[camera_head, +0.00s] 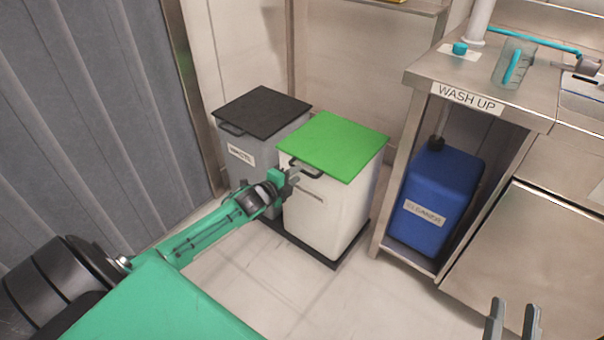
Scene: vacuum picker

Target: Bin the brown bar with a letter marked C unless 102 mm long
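No brown bar and no letter C show in this view. Two lidded bins stand side by side on the floor: a white bin (325,218) with a green lid (335,147), and a grey bin (264,150) with a black lid (262,111) and a white label too blurred to read surely. Both lids are down. My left gripper (291,180) is at the front of the white bin, close to the dark handle (308,172) of its green lid. I cannot tell whether its fingers grip the handle. My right gripper (512,312) is at the bottom right, fingers apart, with nothing between them.
A steel counter marked WASH UP (466,96) stands right of the bins, with a measuring jug (511,64) on top. A blue canister (440,198) sits beneath it. A grey corrugated surface (80,110) fills the left. The tiled floor (300,305) before the bins is clear.

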